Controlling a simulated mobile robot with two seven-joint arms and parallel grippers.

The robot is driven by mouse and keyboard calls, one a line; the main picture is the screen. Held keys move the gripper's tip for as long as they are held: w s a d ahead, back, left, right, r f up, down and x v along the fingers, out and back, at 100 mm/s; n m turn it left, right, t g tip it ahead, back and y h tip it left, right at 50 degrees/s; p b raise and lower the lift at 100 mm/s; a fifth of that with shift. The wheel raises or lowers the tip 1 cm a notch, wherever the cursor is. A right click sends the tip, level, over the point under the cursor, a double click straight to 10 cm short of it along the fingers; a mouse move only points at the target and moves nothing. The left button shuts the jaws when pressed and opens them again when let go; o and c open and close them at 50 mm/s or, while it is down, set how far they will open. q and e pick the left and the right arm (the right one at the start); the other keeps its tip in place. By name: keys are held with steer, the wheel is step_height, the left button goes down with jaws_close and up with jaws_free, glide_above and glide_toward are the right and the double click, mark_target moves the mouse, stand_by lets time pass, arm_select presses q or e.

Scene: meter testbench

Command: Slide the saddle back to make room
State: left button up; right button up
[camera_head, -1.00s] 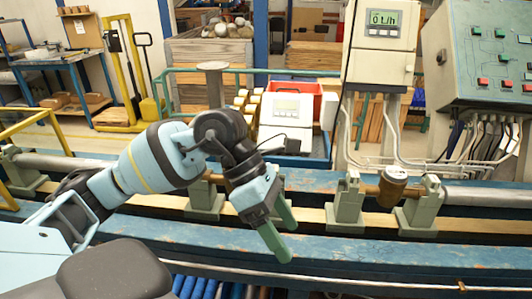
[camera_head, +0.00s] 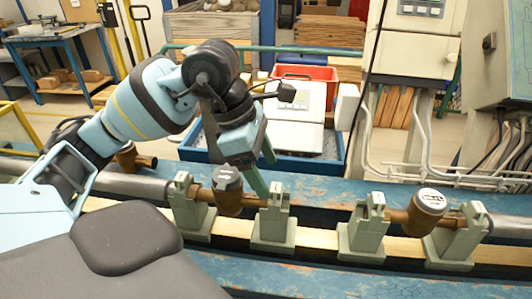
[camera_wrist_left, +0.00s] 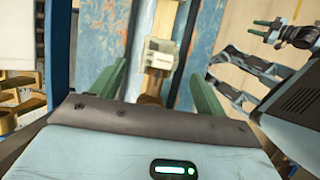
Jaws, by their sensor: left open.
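Several grey-green saddles stand along the blue bench rail in the head view: one at the left (camera_head: 190,207), one right of the brown meter (camera_head: 273,217), one further right (camera_head: 362,230) and one at the far right (camera_head: 457,243). My left gripper (camera_head: 262,170) is open, its fingers pointing down beside the left brown meter and above the second saddle. In the left wrist view, a pale saddle (camera_wrist_left: 160,54) lies ahead, between and beyond the open fingers. Nothing is held. My right gripper (camera_wrist_left: 262,29) shows small in that view, its two fingers apart and empty.
A second brown meter (camera_head: 426,207) sits between the two right saddles. Behind the bench stand a blue tray (camera_head: 200,145) with a white display box (camera_head: 292,118), a red crate (camera_head: 305,73) and grey cabinets (camera_head: 415,55) with hanging conduits. The rail between the middle saddles is clear.

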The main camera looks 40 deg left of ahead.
mark_target(274, 187)
arm_select(q)
steer(key=shift+s+d+r, duration=0.1)
steer(key=shift+s, duration=0.05)
steer(key=shift+x, duration=3.95)
steer(key=c, duration=1.6)
